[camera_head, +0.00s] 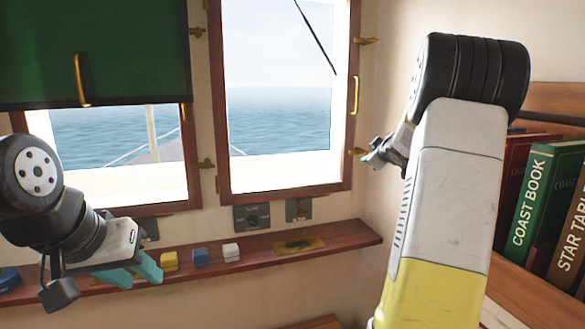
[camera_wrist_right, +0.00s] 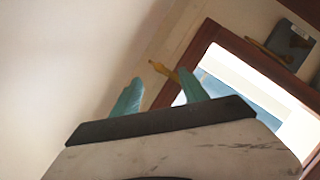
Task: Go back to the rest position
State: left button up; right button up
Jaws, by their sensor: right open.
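My left gripper (camera_head: 142,272) is at the lower left in the head view. Its teal fingers are apart with nothing between them, in front of the wooden shelf. My right arm is raised at the right of the head view, and its gripper is mostly hidden behind the forearm, near the right window edge. In the right wrist view my right gripper (camera_wrist_right: 160,96) has its two teal fingers well apart and empty, facing the wall and a window frame (camera_wrist_right: 240,48).
The wooden shelf (camera_head: 345,238) under the windows holds a yellow block (camera_head: 169,262), a blue block (camera_head: 201,257) and a white block (camera_head: 231,252). A green blind (camera_head: 120,45) covers the upper left window. Books (camera_head: 545,195) stand at the right, close to my right arm.

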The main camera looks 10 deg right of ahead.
jog(key=s+a+m+g+y, duration=0.2)
jog(key=s+a+m+g, duration=0.35)
jog(key=s+a, duration=1.6)
jog(key=s+a+f+g+y, duration=0.1)
jog(key=s+a+f, duration=0.2)
jog(key=s+a, duration=0.2)
jog(key=s+a+f+g+y, duration=0.1)
jog(key=s+a+f, duration=0.3)
jog(key=s, duration=0.7)
jog(key=shift+s+a+m+g+y, duration=0.25)
jog(key=shift+a+m+g+y, duration=0.25)
jog(key=shift+a, duration=0.4)
jog(key=shift+w, duration=0.1)
jog(key=shift+c, duration=0.3)
